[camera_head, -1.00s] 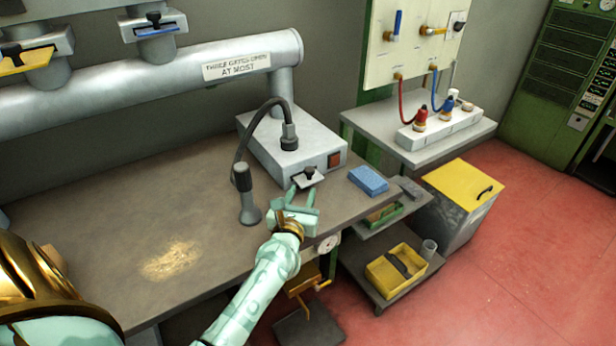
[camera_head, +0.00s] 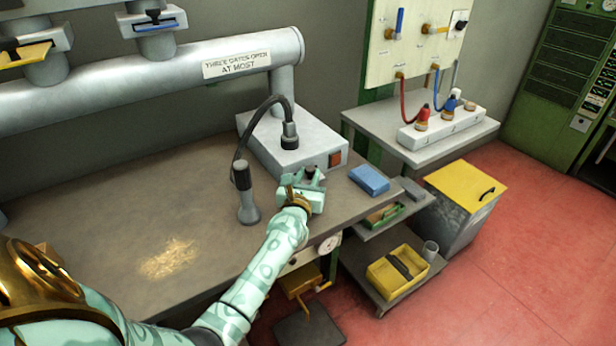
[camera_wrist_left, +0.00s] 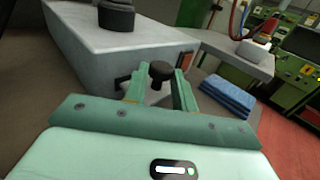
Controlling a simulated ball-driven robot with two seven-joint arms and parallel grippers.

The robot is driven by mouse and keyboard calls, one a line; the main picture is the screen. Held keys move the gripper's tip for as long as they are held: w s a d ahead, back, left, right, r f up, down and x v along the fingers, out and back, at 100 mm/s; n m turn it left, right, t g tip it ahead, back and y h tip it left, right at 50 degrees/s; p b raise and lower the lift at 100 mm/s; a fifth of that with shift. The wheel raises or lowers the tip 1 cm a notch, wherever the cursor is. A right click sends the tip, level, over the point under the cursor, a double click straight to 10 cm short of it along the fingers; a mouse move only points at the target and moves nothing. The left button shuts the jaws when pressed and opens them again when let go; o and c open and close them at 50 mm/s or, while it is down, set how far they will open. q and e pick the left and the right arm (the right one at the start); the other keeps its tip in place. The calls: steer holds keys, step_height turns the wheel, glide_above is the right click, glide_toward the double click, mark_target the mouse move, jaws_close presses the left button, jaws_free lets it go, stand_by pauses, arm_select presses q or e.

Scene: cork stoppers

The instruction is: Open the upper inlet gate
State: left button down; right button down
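A small gate plate with a dark knob (camera_head: 310,172) is on the front of the grey box (camera_head: 270,137) on the bench; the frames do not label it as the upper inlet gate. My left gripper (camera_head: 309,177) is at this knob and hides most of the plate. In the left wrist view the knob (camera_wrist_left: 160,70) stands between the two fingers of my left gripper (camera_wrist_left: 160,87). The fingers are apart, with a gap on both sides of the knob. My right gripper is in neither view.
A grey hose (camera_head: 247,140) runs from the box to a handpiece (camera_head: 247,195) on the bench. A pipe (camera_head: 140,92) with yellow and blue gates runs behind.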

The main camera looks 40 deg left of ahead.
arm_select(q)
steer(key=d, duration=0.1)
steer(key=s+d, duration=0.1)
steer(key=d, duration=0.1)
steer(key=s+d, duration=0.1)
steer(key=d, duration=0.1)
steer(key=shift+s+d, duration=0.1)
steer(key=shift+d, duration=0.1)
steer(key=c, duration=1.4)
jaws_free()
steer(key=shift+a, duration=0.1)
steer(key=p+v, duration=0.1)
steer(key=v, duration=1.5)
steer(key=shift+s, duration=0.1)
